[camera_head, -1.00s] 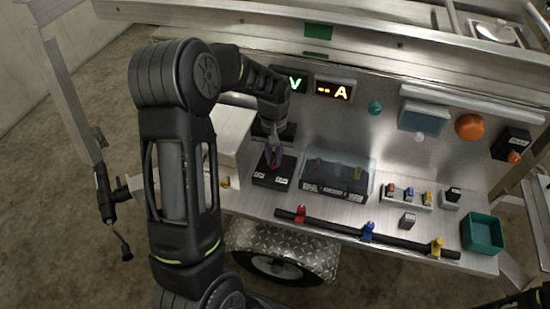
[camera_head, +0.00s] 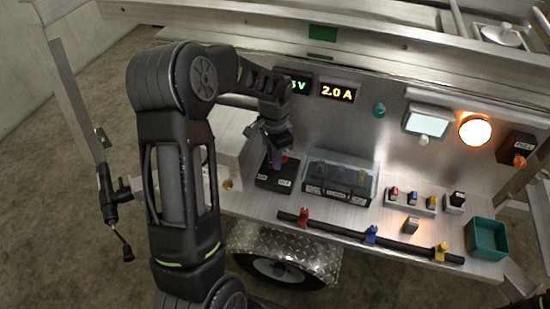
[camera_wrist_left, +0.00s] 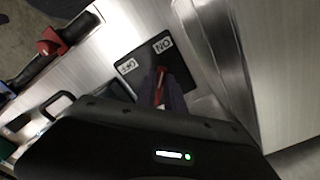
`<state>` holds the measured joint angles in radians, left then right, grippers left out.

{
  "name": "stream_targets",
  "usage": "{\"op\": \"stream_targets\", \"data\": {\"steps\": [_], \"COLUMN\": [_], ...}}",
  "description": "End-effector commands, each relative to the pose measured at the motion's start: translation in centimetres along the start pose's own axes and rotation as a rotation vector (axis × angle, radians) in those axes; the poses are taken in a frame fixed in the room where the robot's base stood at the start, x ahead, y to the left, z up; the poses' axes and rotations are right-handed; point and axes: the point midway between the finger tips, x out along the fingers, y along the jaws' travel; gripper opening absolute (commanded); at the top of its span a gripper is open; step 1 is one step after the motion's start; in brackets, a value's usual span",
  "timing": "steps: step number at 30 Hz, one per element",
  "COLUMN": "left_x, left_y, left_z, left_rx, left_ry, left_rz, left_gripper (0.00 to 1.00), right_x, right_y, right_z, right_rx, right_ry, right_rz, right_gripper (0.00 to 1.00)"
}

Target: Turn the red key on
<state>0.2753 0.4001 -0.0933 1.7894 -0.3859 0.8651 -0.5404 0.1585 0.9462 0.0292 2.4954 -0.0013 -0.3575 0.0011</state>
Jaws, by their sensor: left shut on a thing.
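The red key (camera_wrist_left: 161,78) stands on a black switch box (camera_head: 268,185) with white ON and OFF labels on the trailer's metal work surface. My left gripper (camera_head: 277,160) reaches down over the box and is shut on the key. In the left wrist view, the gripper (camera_wrist_left: 160,95) has the key between its dark fingers, and the key's visible end points toward the ON label (camera_wrist_left: 162,45). The fingers hide most of the key in the head view. My right gripper does not show.
The amber display (camera_head: 338,92) reads 2.0 A. The orange lamp (camera_head: 474,131) and white panel light (camera_head: 427,123) glow. A clear-lidded box (camera_head: 341,180) stands right of the switch box. A black rail (camera_head: 337,231) with coloured clamps runs along the front; a teal bin (camera_head: 487,238) stands right.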

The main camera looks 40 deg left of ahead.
Motion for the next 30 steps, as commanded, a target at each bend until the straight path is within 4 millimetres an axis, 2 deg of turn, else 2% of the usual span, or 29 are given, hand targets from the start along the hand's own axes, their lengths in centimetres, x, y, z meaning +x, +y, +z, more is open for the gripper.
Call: {"op": "stream_targets", "data": {"steps": [17,18,24,26,30], "left_x": [-0.04,-0.04,-0.03,-0.02,-0.01], "left_y": [-0.09,-0.09,-0.07,-0.07,-0.07], "left_z": [-0.05,-0.05,-0.03,-0.03,-0.02], "left_rx": [0.047,0.046,0.045,0.045,0.044], "left_ry": [0.001,0.001,0.001,0.001,0.001], "left_rz": [-0.001,-0.001,-0.001,-0.001,-0.001], "left_gripper": [0.00,0.15,0.31,0.35,0.35], "right_x": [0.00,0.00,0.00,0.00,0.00], "right_y": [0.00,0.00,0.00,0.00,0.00], "right_z": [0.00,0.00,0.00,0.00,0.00], "right_rx": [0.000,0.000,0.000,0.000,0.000], "right_ry": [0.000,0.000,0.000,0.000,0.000], "right_rz": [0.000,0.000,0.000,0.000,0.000], "right_gripper": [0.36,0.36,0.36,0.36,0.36]}}
